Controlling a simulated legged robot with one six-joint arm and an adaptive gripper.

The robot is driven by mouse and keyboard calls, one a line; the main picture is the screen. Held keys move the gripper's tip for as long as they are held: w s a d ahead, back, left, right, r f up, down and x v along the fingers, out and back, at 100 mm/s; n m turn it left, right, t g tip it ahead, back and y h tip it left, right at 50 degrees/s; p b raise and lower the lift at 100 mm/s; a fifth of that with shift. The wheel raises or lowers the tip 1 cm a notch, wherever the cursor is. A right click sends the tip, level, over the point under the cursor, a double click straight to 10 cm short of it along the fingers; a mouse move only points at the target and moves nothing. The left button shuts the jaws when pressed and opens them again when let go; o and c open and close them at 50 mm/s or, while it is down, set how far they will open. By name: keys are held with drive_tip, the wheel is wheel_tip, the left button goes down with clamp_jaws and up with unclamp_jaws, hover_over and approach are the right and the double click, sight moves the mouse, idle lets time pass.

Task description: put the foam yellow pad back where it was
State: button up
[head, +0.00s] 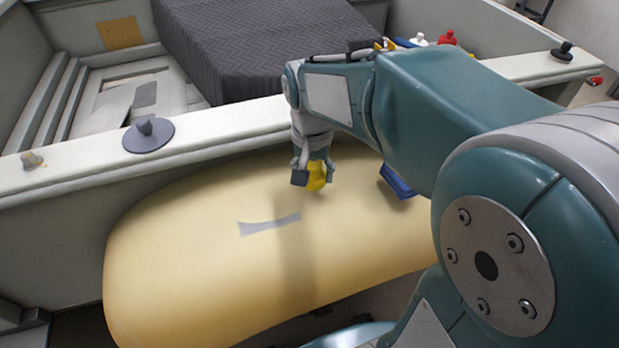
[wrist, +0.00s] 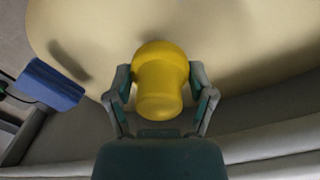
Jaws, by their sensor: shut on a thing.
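A bright yellow piece, which I take for the foam yellow pad (wrist: 162,85), is between the two fingers of my gripper (wrist: 160,92) in the wrist view. It has a wide rounded end and a narrower body. In the head view my gripper (head: 313,178) points down, with the yellow pad (head: 317,177) partly hidden by the fingers. My gripper is shut on it over the far part of a large pale-yellow rounded surface (head: 190,250). I cannot tell whether the pad touches that surface.
A blue block (head: 396,181) is to the right of my gripper; it also shows in the wrist view (wrist: 50,84). A pale ledge (head: 220,125) runs behind, with a grey round knob (head: 148,133). A dark quilted block (head: 250,45) stands beyond.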

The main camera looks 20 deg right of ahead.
drive_tip(key=s+r, duration=0.8)
drive_tip(key=s, duration=0.4)
drive_tip(key=shift+s, duration=0.25)
